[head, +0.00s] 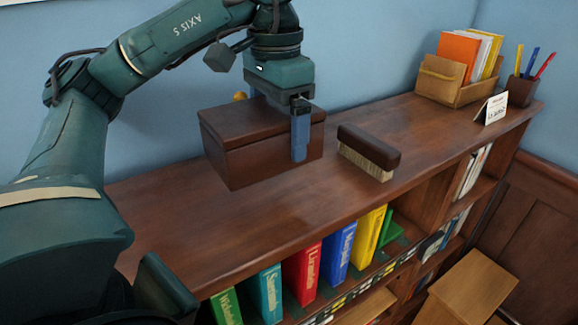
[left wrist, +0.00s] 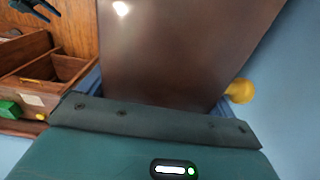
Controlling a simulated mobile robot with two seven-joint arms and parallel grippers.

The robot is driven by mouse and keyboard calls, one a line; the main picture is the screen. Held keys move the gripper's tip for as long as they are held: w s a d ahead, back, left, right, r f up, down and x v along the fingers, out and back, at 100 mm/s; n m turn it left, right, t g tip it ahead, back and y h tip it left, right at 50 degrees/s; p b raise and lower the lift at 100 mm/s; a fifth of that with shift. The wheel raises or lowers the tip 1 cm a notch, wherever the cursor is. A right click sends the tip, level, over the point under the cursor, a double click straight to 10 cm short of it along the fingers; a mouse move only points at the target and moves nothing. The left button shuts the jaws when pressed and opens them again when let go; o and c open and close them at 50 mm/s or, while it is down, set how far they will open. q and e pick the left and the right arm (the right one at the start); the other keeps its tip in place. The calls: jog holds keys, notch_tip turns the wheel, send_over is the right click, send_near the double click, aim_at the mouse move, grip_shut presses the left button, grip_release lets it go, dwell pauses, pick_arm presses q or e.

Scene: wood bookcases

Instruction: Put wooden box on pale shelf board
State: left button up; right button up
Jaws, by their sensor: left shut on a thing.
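The wooden box (head: 228,155) is dark brown with a lid and is at the left part of the bookcase top in the head view. My left gripper (head: 280,122) is above it, shut on it, with a blue finger against its right front face. The other finger is hidden behind the box. I cannot tell if the box touches the top. In the left wrist view its brown surface (left wrist: 180,50) fills the middle, between the fingers. A pale board (head: 366,306) shows low in the bookcase, partly cut off.
A brush (head: 369,146) lies right of the box. A wooden organizer (head: 455,85), a pen cup (head: 520,90) and a small card (head: 494,108) stand at the far right end. Several colored books (head: 303,272) fill the shelf below. A pale wooden block (head: 475,285) stands lower right.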

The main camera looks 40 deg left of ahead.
pick_arm(q)
notch_tip(320, 180, down, 4)
jog(key=shift+r+b, duration=0.25)
jog(key=shift+b, duration=0.45)
jog(key=shift+f+b, duration=0.35)
jog(key=shift+f, duration=2)
jog(key=o, duration=1.1)
jog(key=shift+r, duration=0.15)
